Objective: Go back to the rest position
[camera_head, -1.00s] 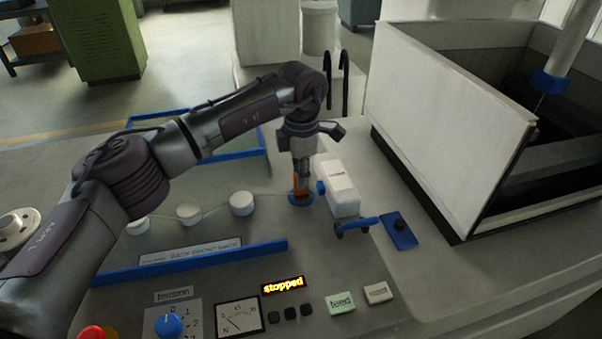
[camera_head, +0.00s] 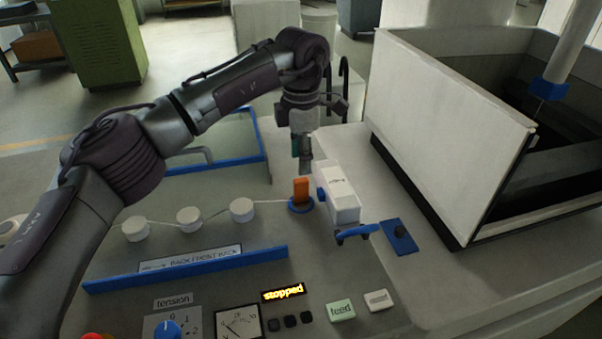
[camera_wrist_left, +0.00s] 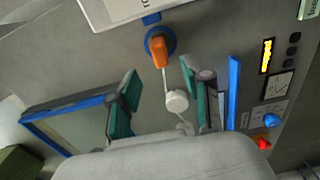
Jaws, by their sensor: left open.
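My left gripper (camera_head: 303,158) hangs in the air above the panel in the head view, just behind and above an orange lever (camera_head: 301,190) on a round blue base. In the left wrist view its green-padded fingers (camera_wrist_left: 160,103) are spread wide with nothing held between them. The orange lever (camera_wrist_left: 159,52) stands beyond the fingertips there, apart from them. My left arm reaches in from the left across the panel. My right gripper is in neither view.
A white box (camera_head: 342,205) with a blue handle sits beside the lever. White rollers (camera_head: 189,218) carry a thread. A blue bar (camera_head: 190,269), a "stopped" display (camera_head: 283,292) and buttons lie in front. A large white-walled tank (camera_head: 450,125) stands at right.

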